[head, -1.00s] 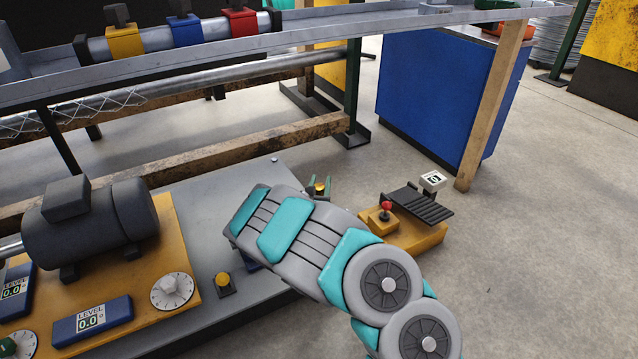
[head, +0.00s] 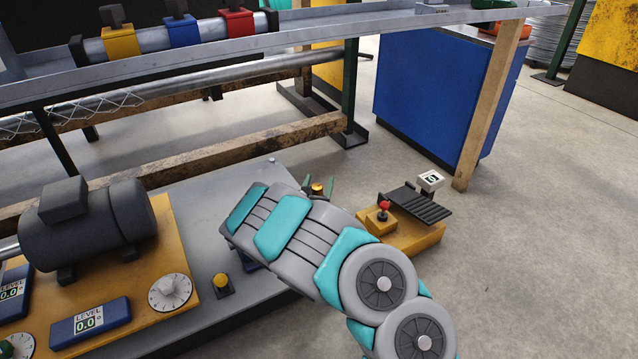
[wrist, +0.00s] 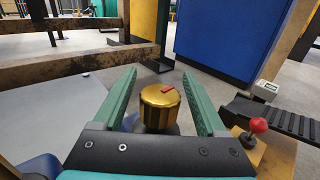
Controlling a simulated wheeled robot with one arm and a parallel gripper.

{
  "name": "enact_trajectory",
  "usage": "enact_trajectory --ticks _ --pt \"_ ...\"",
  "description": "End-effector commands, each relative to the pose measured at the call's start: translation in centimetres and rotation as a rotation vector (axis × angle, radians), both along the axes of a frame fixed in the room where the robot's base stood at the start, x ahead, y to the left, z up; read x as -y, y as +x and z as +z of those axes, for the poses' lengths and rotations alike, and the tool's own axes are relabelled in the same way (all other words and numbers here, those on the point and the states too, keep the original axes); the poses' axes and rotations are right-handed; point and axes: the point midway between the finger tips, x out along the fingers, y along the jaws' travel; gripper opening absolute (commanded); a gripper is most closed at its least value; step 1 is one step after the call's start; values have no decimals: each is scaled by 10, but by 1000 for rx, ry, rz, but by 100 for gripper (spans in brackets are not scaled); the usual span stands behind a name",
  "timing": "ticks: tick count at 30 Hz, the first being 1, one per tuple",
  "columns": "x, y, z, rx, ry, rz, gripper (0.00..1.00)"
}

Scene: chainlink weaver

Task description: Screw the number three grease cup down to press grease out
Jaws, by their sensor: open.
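A brass grease cup (wrist: 160,105) with a ridged cap and a small red mark on top stands upright in the wrist view. My gripper (wrist: 162,95) is open, with one green finger on each side of the cap. A gap shows between each finger and the cap, so neither seems to touch it. In the head view the same cup (head: 317,188) shows just beyond the end of my arm, and my arm hides most of the gripper. Another brass cup (head: 221,283) stands on the grey plate nearer to me. I cannot read a number on either cup.
A yellow pedal base (head: 405,238) with a red-knobbed lever (head: 384,207) stands right of my arm. A dark motor (head: 90,228) and a blue level box (head: 90,322) are at left. A rusty beam (head: 220,152) runs behind. Open floor lies at right.

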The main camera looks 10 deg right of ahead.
Motion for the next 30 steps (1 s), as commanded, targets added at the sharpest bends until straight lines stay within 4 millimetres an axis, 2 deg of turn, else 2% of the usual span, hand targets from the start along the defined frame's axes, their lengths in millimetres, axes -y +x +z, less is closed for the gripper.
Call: enact_trajectory --ticks 8,21,30 --pt "-3 -4 0 0 0 2 74" --pt "-23 -53 0 -3 -1 2 74" --pt "-30 -71 0 -1 -1 1 74"
